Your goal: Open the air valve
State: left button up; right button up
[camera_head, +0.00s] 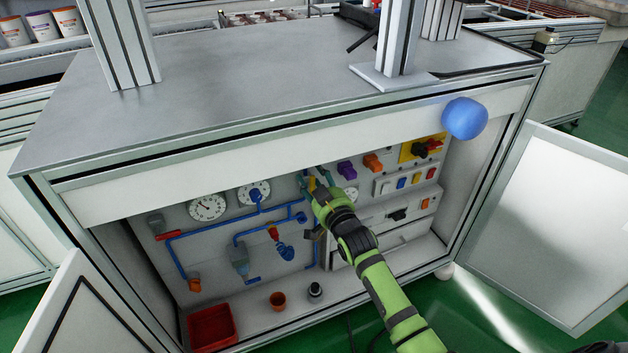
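The open cabinet holds a panel (222,228) with blue air pipes (215,234) and gauges. A small valve with a red and yellow handle (273,232) sits on the pipes at the panel's middle. My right gripper (315,181) reaches in from the lower right, at the upper middle of the panel beside the pipes. Its fingertips are close to a small yellow part there. It is too small to tell whether they touch it or which part is the air valve. The gripper and forearm hide part of the panel behind them. My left gripper is not in view.
Cabinet doors stand open at left (85,315) and right (555,225). Switches (372,162) line the panel's right. A blue round thing (465,118) shows at the upper right.

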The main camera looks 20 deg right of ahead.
jog(key=shift+s+f, duration=0.1)
jog(key=shift+s, duration=0.2)
jog(key=s, duration=1.1)
jog(key=shift+s+d, duration=0.2)
jog(key=shift+s, duration=0.05)
